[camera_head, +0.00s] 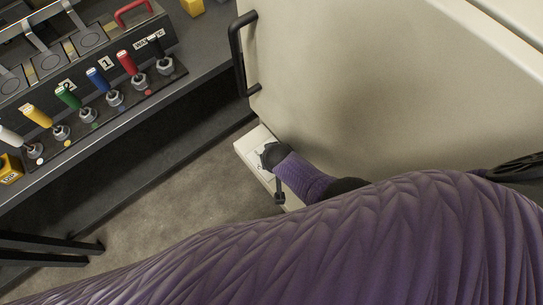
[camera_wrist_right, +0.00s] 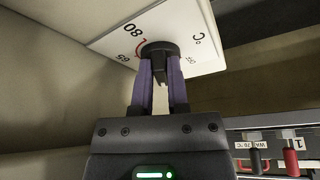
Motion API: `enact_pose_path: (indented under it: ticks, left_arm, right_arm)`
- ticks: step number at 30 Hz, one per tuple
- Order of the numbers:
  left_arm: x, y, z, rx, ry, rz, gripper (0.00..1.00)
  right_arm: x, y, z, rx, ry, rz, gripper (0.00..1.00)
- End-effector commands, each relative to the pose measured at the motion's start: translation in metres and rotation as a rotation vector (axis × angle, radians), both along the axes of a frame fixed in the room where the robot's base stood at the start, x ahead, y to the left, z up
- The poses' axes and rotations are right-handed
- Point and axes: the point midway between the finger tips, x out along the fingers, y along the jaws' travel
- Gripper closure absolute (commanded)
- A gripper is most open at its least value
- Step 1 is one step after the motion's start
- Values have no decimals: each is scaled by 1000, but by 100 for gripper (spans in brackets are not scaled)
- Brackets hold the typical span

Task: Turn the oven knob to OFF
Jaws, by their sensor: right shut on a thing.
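The oven knob (camera_wrist_right: 161,47) is a dark round disc with a raised grip bar, on a white dial plate (camera_wrist_right: 205,46) in the right wrist view. The plate carries the marks 80 and 65, a red arc and °C. My right gripper (camera_wrist_right: 160,66) is shut on the knob, its two purple fingers on either side of the grip bar. In the head view the white plate (camera_head: 247,147) shows at the cabinet's lower left, partly covered by my right arm.
The cream oven (camera_head: 400,80) has a black handle (camera_head: 238,55) on its left side. My purple arm fills the foreground.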

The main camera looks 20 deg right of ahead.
Motion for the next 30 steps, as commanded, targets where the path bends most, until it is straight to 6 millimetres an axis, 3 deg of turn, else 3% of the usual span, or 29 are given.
enact_pose_path:
  ticks: [13,14,18,19,26,30]
  left_arm:
    - [1,0,0,0,-1,1,41]
    - [1,0,0,0,-1,1,41]
    - [1,0,0,-1,-2,1,41]
    - [1,0,0,-1,-2,1,41]
    - [1,-1,1,-1,-2,0,41]
    - [3,-1,20,-1,-8,-2,41]
  right_arm:
    - [0,0,0,0,0,10,100]
    - [0,0,0,-1,0,9,79]
    - [0,0,0,0,0,9,49]
    - [0,0,0,0,0,9,46]
    - [0,0,0,0,0,9,46]
    - [-6,0,19,0,0,8,46]
